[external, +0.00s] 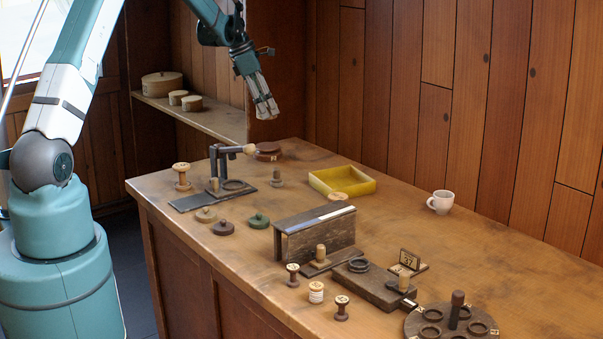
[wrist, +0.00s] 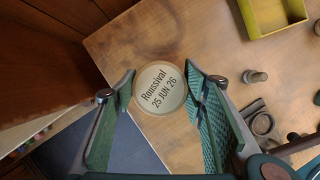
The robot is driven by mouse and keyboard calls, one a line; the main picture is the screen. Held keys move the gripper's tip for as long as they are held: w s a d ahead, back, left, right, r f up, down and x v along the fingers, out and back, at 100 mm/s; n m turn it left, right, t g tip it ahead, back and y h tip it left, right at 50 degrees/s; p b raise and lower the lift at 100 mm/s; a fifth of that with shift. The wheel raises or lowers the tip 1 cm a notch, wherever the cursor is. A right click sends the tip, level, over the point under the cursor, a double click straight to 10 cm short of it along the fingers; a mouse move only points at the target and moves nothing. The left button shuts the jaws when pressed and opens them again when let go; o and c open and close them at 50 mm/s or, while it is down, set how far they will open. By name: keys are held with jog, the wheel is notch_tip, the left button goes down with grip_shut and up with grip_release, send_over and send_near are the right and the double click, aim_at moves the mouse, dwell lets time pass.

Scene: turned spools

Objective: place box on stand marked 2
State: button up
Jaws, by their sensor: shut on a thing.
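A round box (wrist: 160,89) with a pale lid and thin tan rim is between my fingertips in the wrist view; its label reads "Roussival 25 JUN 26". My gripper (external: 267,108) is shut on it, high above the table's back left corner in the external view, where the box is hard to make out. My fingers also show in the wrist view (wrist: 160,85). A dark block with a ring (external: 372,278) and a number card (external: 410,259) stands front right. A round dark stand with several rings (external: 414,323) is nearest the front. I cannot read a clear 2 on either.
A dark fixture with an arm (external: 214,168) stands below and left of my gripper, beside a brown round piece (external: 268,151). A yellow tray (external: 357,185), a white mug (external: 440,202), a long dark block (external: 315,238) and several spools occupy the table.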

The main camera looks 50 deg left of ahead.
jog(key=shift+f, duration=0.15)
jog(key=shift+f, duration=3)
jog(key=shift+f, duration=1.85)
jog(key=shift+f, duration=0.2)
jog(key=o, duration=0.8)
jog(key=shift+r, duration=0.25)
jog(key=shift+v, duration=5.95)
